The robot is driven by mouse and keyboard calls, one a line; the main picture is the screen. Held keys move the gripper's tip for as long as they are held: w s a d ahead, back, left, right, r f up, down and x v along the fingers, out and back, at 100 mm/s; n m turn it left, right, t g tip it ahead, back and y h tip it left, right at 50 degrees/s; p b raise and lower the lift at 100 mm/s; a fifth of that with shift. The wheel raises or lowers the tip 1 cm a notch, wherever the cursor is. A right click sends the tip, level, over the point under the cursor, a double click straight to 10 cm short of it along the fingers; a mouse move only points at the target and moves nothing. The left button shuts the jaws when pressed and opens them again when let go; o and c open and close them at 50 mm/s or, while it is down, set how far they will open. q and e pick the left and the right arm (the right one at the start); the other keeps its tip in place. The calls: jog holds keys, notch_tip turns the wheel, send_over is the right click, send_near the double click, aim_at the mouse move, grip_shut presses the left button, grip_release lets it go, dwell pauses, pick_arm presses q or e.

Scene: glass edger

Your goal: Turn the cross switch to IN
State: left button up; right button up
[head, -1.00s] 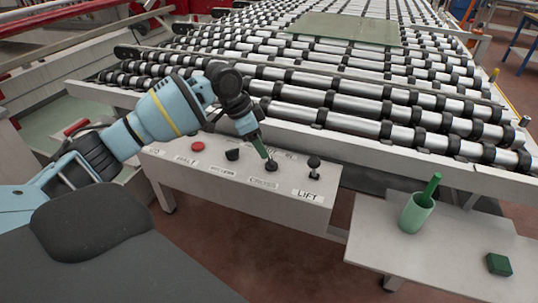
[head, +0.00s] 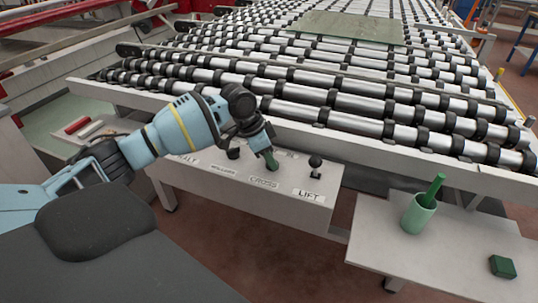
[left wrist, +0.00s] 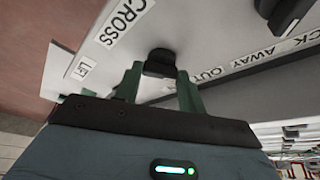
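The cross switch is a black knob (left wrist: 159,64) on the white control panel (head: 291,209), above the CROSS label (head: 264,183). In the left wrist view the CROSS label (left wrist: 124,20) lies beside it. My left gripper (head: 271,164) is at the switch with its green fingertips pointing down. In the left wrist view the fingers (left wrist: 160,85) stand apart, one on each side of the knob's near end. I cannot tell whether they touch it. In the head view the gripper hides the switch. My right gripper is not in view.
The lift knob (head: 315,161) stands right of the cross switch, and another black knob (head: 233,153) stands left. The roller conveyor (head: 330,85) with a glass sheet (head: 350,27) rises behind the panel. A side table (head: 385,255) holds a green cup (head: 418,213) and a green block (head: 502,267).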

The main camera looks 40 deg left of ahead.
pick_arm(q)
jog(key=c, duration=0.4)
jog(key=shift+c, duration=0.2)
